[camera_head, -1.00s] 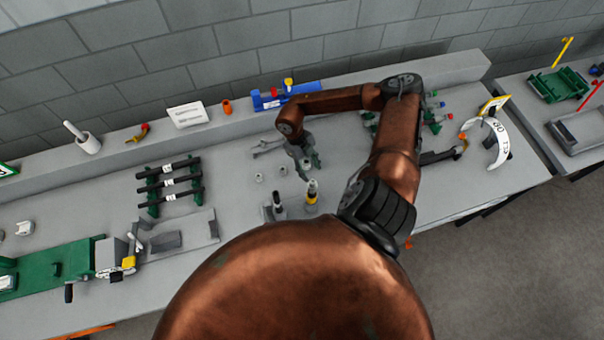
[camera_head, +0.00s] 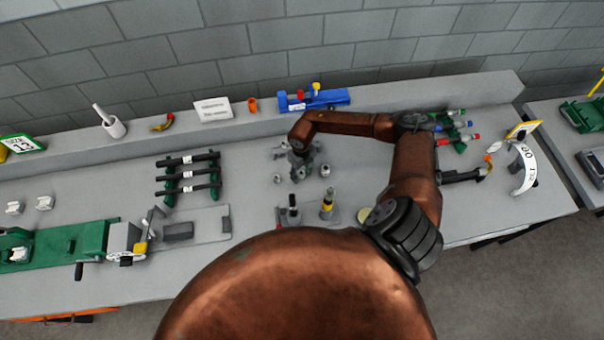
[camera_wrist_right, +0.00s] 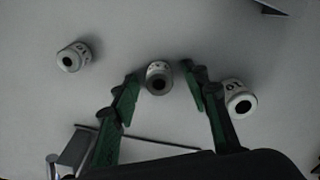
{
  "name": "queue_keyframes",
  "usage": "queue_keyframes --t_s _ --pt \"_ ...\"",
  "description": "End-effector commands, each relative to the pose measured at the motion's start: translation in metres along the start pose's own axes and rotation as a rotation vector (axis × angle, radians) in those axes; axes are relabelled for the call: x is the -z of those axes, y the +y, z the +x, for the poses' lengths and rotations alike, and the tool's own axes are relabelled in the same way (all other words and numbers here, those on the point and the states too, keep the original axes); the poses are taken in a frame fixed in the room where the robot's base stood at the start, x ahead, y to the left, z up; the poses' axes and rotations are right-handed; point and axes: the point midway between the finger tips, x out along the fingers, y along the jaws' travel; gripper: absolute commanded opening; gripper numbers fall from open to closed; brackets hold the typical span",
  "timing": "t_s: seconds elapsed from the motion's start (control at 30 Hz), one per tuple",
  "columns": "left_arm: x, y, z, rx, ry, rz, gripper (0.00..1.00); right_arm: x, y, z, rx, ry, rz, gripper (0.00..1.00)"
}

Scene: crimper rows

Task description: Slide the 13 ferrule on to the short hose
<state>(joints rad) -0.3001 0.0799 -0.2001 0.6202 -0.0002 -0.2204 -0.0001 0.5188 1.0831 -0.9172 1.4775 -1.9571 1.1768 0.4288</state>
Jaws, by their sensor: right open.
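Three small pale ring-shaped ferrules stand on the bench in the right wrist view: a left one (camera_wrist_right: 75,57), a middle one (camera_wrist_right: 158,78) and a right one (camera_wrist_right: 240,100). Their dark printed marks are too blurred to tell surely which is the 13. My right gripper (camera_wrist_right: 162,77) is open, its green fingers on either side of the middle ferrule; contact cannot be told. In the head view my right gripper (camera_head: 300,168) hides that ferrule. Several black hoses (camera_head: 188,174) with white labels lie across a green rack; I cannot tell which is short. My left gripper is not in view.
Two upright posts, one dark (camera_head: 292,212) and one yellow-banded (camera_head: 327,208), stand in front of the ferrules. A green machine (camera_head: 70,242) is at left. A blue device (camera_head: 315,99) sits on the back ledge. Coloured-tipped tools (camera_head: 458,135) lie at right.

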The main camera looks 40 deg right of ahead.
Motion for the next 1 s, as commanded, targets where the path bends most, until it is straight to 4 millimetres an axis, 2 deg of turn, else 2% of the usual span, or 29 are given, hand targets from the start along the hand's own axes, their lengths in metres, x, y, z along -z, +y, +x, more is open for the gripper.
queue_keyframes --t_s 0.17,0.77,1.0 --pt "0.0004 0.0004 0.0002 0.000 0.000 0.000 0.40 -0.0001 0.0000 0.0002 0.000 0.000 0.000 0.42" --pt "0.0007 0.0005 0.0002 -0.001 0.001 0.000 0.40 -0.0001 -0.0001 -0.0002 0.000 0.000 0.000 0.01" --pt "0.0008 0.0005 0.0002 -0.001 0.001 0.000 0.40 -0.0002 -0.0001 -0.0005 0.000 0.000 0.000 0.00"
